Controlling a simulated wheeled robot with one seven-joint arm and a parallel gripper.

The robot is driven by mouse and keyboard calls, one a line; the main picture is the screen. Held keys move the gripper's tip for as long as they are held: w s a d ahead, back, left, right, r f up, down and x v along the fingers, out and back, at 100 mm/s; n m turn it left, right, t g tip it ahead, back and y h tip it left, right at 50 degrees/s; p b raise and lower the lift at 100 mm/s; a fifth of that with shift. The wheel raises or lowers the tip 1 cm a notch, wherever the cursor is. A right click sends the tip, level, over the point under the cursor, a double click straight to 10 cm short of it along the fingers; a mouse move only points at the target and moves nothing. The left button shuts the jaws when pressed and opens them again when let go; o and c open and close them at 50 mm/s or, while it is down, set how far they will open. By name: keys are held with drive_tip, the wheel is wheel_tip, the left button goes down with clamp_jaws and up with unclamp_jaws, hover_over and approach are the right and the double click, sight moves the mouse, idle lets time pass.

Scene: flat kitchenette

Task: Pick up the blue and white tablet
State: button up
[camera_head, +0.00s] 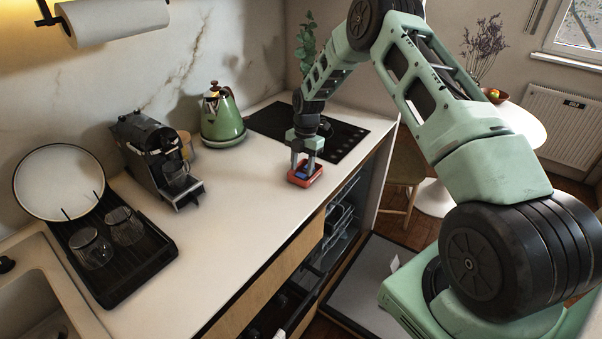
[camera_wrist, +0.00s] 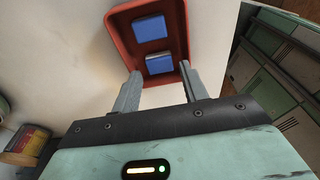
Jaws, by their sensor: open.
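A red tray (camera_head: 312,179) lies on the white counter near its front edge, and it fills the top of the wrist view (camera_wrist: 118,38). Inside it are two blue tablets with paler edges: a farther one (camera_wrist: 151,28) and a nearer one (camera_wrist: 159,64). In the head view the blue is only a small patch. My gripper (camera_head: 302,167) points down at the tray. In the wrist view my gripper (camera_wrist: 159,71) is open, its fingertips on either side of the nearer tablet. I cannot tell whether they touch the tablet or tray.
A black cooktop (camera_head: 340,138) lies behind the tray. A green kettle (camera_head: 222,122), a coffee machine (camera_head: 150,150) and a black drying rack (camera_head: 135,262) with glasses stand to the left. An open dishwasher (camera_head: 345,222) is below the counter. The counter's middle is clear.

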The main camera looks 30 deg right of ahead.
drive_tip(key=shift+a+f+p, duration=0.15)
drive_tip(key=shift+f+p, duration=0.15)
drive_tip(key=shift+f, duration=0.9)
drive_tip(key=c, duration=0.7)
drive_tip(key=shift+c, duration=0.2)
drive_tip(key=shift+r, duration=0.15)
